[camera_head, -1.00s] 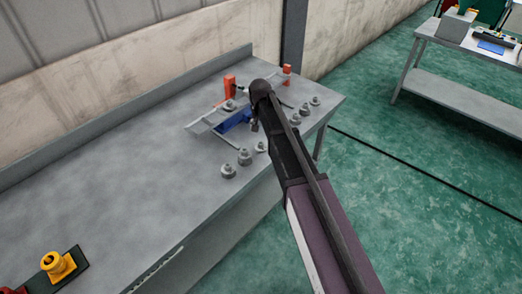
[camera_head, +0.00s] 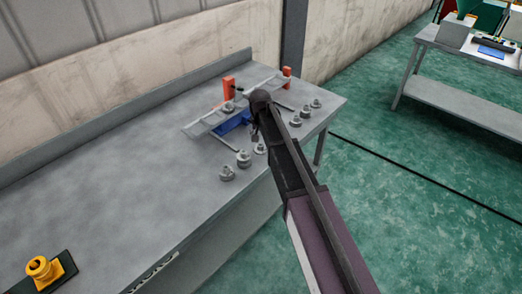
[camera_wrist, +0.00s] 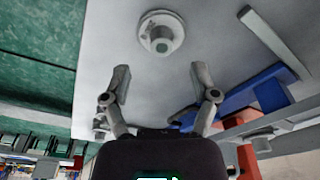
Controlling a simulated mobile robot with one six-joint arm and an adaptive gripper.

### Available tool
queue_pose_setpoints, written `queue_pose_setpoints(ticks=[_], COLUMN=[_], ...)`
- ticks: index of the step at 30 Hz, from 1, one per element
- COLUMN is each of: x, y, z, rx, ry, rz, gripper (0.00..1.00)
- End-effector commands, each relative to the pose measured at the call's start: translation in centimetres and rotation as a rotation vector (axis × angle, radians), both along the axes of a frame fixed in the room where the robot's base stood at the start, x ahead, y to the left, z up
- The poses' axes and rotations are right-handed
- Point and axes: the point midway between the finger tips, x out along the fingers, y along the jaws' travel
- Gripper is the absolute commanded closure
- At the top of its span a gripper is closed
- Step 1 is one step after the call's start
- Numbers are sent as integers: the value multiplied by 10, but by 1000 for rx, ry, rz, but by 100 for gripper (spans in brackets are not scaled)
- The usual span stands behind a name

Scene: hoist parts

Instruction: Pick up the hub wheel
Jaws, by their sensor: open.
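Several grey, round, flanged parts stand on the grey workbench (camera_head: 150,165). Three of them form a row at its front edge: one at the left (camera_head: 228,173), one in the middle (camera_head: 243,158) and one nearest my gripper (camera_head: 260,148). In the wrist view a pale grey hub wheel (camera_wrist: 161,33) with a raised centre lies ahead of my gripper (camera_wrist: 161,72), roughly centred between its fingers but beyond the tips. The fingers are apart with nothing between them. In the head view my gripper (camera_head: 255,134) hangs over the bench, partly hidden by my arm. I cannot tell surely which row part it faces.
A blue block (camera_head: 232,122) and a grey rail frame (camera_head: 200,128) lie behind the parts, with orange uprights (camera_head: 229,88) at the back. More grey parts (camera_head: 296,122) stand right of my arm. The bench's left half is mostly clear, except a yellow part (camera_head: 40,268).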

Motion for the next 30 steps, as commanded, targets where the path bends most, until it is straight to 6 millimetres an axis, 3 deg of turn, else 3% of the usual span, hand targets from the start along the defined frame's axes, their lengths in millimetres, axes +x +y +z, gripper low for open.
queue_pose_setpoints(ticks=[10,30], x=[0,5], y=[1,2], z=[-6,-51], rx=[0,0], ry=[0,0], rz=[1,1], gripper=[23,23])
